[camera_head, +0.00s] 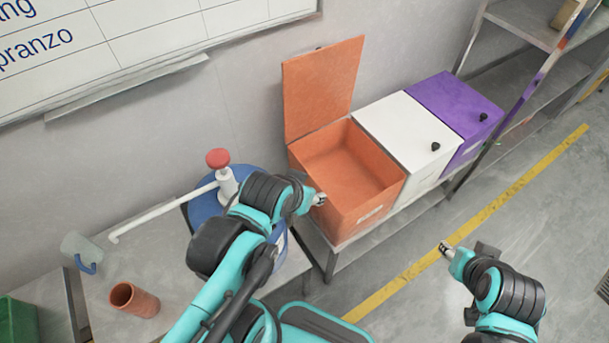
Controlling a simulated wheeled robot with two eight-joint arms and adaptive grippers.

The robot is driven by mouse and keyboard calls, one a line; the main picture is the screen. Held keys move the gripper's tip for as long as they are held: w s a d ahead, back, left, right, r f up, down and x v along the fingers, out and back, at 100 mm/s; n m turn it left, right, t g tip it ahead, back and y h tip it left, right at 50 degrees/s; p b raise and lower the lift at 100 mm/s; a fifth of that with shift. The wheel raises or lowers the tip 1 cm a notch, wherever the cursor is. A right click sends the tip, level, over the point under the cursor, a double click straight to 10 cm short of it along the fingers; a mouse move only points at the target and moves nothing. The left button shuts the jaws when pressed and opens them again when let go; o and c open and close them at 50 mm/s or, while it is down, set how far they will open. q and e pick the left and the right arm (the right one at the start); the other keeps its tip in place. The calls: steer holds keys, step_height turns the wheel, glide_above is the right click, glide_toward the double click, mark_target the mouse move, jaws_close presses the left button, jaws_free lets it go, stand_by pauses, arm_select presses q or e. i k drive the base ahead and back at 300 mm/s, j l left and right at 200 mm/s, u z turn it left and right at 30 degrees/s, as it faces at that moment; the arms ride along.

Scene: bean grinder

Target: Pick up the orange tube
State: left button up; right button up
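The orange tube (134,300) is on the grey table at the lower left. Its round open end faces up and to the left; I cannot tell whether it stands upright or is tilted. My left gripper (319,199) is well to the right of the tube and above it in the picture, in front of the open orange bin. My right gripper (446,248) is over the floor at the right, far from the tube. No object shows in either gripper, and their fingertips are too small to tell open from shut.
A blue container with a red-topped white pump (220,170) stands behind my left arm. A clear cup with a blue handle (82,250) is near the tube. The orange bin (360,212) has its lid raised; white (404,130) and purple (456,104) bins are closed.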

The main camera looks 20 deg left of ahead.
mark_target(126, 296)
steer(key=k+l+u, duration=0.15)
steer(key=u, duration=2.75)
steer(key=i+l+z, duration=0.1)
steer(key=l+z, duration=0.2)
